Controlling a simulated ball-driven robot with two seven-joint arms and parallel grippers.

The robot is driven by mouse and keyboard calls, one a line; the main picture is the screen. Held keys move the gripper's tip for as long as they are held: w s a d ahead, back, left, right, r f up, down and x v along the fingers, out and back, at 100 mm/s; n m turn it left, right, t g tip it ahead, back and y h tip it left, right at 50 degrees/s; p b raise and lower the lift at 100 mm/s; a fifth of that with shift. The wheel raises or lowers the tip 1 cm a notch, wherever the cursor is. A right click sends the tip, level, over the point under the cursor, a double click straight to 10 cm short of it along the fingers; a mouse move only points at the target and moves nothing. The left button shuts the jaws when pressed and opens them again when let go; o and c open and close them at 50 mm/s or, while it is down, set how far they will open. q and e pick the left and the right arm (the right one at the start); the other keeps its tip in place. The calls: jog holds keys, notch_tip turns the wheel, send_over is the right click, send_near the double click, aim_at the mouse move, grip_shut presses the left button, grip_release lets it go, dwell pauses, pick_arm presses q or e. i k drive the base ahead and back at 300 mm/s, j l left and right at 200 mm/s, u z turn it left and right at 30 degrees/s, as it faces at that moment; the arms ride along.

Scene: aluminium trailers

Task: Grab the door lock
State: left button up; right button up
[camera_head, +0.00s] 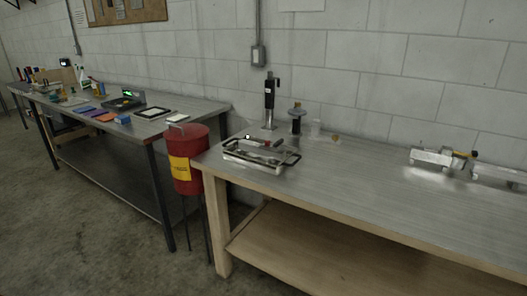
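I cannot tell for sure which object is the door lock. A silver metal piece (434,159) lies on the right part of the near metal-topped bench (345,180), with a small yellow and black part (464,154) at its right end. A second silver piece (499,175) lies farther right, cut off by the picture edge. A shallow metal tray (252,161) with black handles stands at the bench's left end and has small items in it, too small to make out. Neither of my grippers shows in the head view.
A black upright device (269,103), a dark knobbed stand (296,119) and a clear cup (315,129) stand by the wall. A red bin (188,150) is between the benches. The left bench (135,129) carries many small items. The near bench's middle is clear.

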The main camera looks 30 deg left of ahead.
aim_at(245, 146)
jog(key=i+j+u, duration=0.15)
jog(key=i+j, duration=0.55)
